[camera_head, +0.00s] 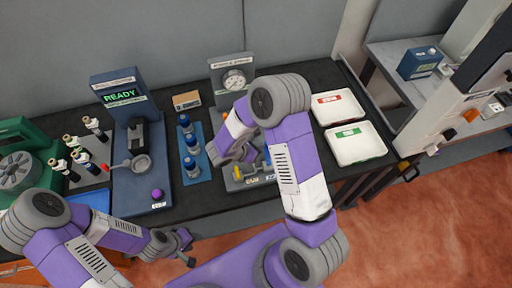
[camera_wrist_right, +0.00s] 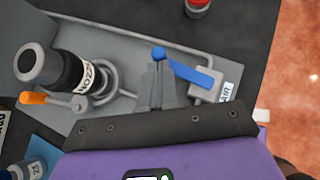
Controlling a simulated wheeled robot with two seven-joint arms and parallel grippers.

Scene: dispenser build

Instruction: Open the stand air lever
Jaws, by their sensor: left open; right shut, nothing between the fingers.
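The blue air lever (camera_wrist_right: 190,68) lies on the grey stand (camera_wrist_right: 125,28) in the right wrist view. It slants from a knob end at upper left toward a grey block beside the AIR label (camera_wrist_right: 227,91). My right gripper (camera_wrist_right: 159,82) is shut and empty. Its fingertips are at the lever's knob end; I cannot tell whether they touch it. In the head view, my right arm hides much of the stand and lever, and the stand's gauge (camera_head: 234,80) stands behind. My left gripper (camera_head: 185,247) is open and empty at the table's front edge.
In the right wrist view, a black and grey nozzle (camera_wrist_right: 58,70) and an orange handle (camera_wrist_right: 33,98) are left of my fingers. In the head view, blue-capped bottles (camera_head: 191,145) stand left of the stand, and white trays (camera_head: 356,144) lie right of it.

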